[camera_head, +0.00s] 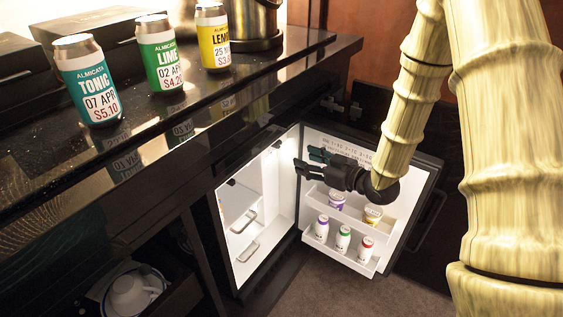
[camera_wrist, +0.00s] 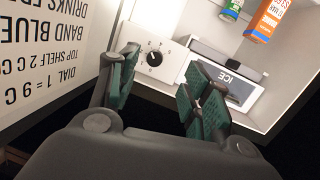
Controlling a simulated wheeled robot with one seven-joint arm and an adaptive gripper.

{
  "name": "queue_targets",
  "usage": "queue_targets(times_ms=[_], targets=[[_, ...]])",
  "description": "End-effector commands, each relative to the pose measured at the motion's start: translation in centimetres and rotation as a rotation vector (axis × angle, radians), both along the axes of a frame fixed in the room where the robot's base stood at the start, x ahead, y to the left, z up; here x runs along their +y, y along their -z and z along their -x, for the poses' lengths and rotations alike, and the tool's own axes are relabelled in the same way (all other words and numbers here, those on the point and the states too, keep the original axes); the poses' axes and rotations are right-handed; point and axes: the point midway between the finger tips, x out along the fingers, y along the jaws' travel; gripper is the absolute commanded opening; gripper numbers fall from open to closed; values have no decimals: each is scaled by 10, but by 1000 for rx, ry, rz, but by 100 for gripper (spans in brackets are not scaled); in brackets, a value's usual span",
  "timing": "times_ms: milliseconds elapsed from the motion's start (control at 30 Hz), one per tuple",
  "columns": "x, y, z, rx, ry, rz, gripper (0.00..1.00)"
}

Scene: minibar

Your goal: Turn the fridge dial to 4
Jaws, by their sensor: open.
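The fridge dial (camera_wrist: 155,58) is a small black knob on a white plate with marks around it, on the fridge's inner wall in the wrist view. Its exact setting is too small to read. My gripper (camera_wrist: 160,92) is open and empty, its two green-padded fingers apart, with the dial showing beyond and between them. In the head view my gripper (camera_head: 312,158) reaches into the open fridge (camera_head: 270,190) in front of the door. The dial is not visible there.
A printed label (camera_wrist: 40,60) is on the door. An ICE compartment (camera_wrist: 225,78) sits beside the dial. Tonic (camera_head: 88,80), lime (camera_head: 161,55) and lemon (camera_head: 216,40) cans stand on the black counter (camera_head: 150,130).

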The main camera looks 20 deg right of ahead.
Motion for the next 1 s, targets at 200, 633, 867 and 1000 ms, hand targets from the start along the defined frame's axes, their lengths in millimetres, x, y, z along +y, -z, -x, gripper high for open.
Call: queue_targets(times_ms=[200, 633, 867, 1000], targets=[[-7, 8, -6, -117, -53, -11, 48], [-7, 0, -11, -198, -96, -18, 48], [11, 2, -36, -198, -97, -16, 48], [25, 2, -55, -199, -97, -17, 48]])
